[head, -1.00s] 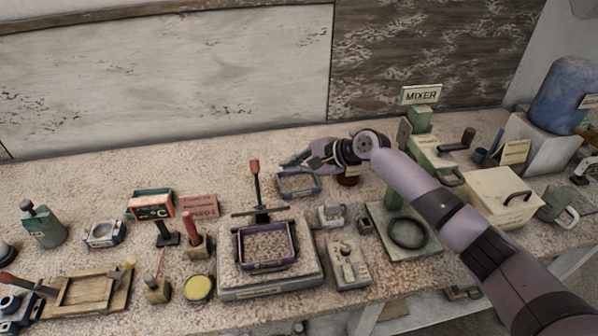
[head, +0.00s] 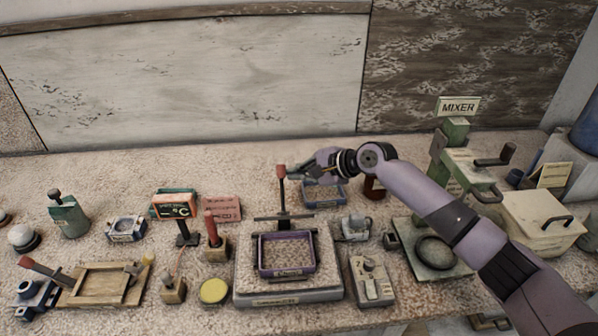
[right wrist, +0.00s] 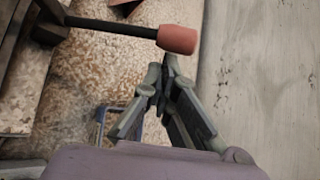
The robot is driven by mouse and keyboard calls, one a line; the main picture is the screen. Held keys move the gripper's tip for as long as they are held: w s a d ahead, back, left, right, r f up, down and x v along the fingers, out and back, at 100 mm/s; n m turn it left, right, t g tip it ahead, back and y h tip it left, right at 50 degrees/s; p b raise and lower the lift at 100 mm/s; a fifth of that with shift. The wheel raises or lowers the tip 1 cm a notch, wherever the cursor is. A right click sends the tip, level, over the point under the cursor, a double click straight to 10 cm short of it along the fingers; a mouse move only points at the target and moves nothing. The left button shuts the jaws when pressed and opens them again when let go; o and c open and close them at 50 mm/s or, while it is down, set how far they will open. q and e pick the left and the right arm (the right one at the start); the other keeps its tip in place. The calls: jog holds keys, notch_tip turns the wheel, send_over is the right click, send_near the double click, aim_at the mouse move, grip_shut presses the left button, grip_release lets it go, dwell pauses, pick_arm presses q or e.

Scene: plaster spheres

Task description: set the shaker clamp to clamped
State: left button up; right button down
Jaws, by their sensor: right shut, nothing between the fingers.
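The shaker is a grey base (head: 300,298) with a purple tray (head: 287,273) on it. Its clamp lever (head: 282,190) stands upright behind the tray, with a red knob (head: 281,170) at the top. My right gripper (head: 297,172) is at the height of the knob, just to its right, with closed, empty fingers. In the right wrist view, the red knob (right wrist: 178,39) is just beyond the shut fingertips (right wrist: 168,65); I cannot tell whether they touch. My left gripper is out of view.
A blue-rimmed tray (head: 325,197) sits below my right gripper. The green mixer (head: 455,165) and a cream lidded box (head: 540,222) stand to the right. A thermometer display (head: 174,206) and a red-handled lever (head: 211,230) stand left of the shaker.

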dwell(0.3)
jog(key=shift+s+r+t+p, duration=0.2)
jog(key=shift+s+t+p, duration=0.1)
jog(key=shift+p, duration=0.15)
jog(key=shift+s+r+n+t+p, duration=0.2)
jog(key=shift+r+n+t+p, duration=0.05)
jog(key=shift+n+t+p, duration=0.15)
jog(key=s+r+n+t+y+b, duration=0.2)
jog(key=s+n+t+b, duration=0.4)
jog(key=b, duration=0.3)
jog(key=shift+s+r+y, duration=0.2)
jog(key=shift+s+y, duration=0.65)
jog(key=shift+y, duration=0.05)
jog(key=shift+s, duration=0.1)
